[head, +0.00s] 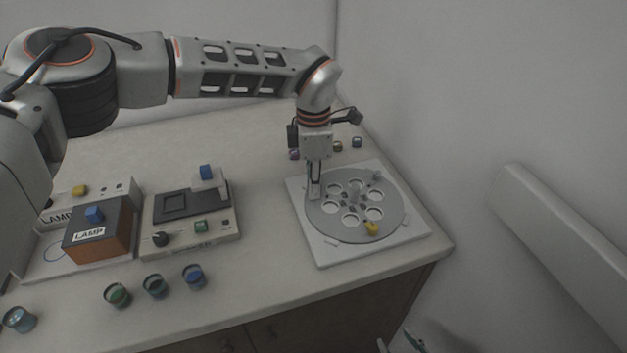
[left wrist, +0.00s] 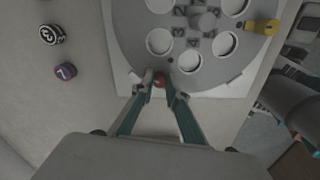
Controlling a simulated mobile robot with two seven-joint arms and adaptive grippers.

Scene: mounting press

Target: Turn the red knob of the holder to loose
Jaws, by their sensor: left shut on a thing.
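The holder is a round grey disc (head: 338,227) with several numbered round holes, on a white square base plate (head: 325,254). In the left wrist view the disc (left wrist: 130,30) fills the upper middle. The red knob (left wrist: 160,77) sits at the disc's near edge there, between my fingertips; the head view hides it behind my gripper. My left gripper (head: 315,190) points down at the disc's left edge, and its fingers (left wrist: 160,82) are shut on the red knob. A yellow part (head: 372,229) sits on the disc's front edge. My right gripper is not in view.
A panel device (head: 190,240) and a lamp box (head: 100,240) stand at the left. Several small jars (head: 155,286) line the table's front. More small pieces (head: 356,142) lie behind the holder. The table's right edge and a wall are close to the holder.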

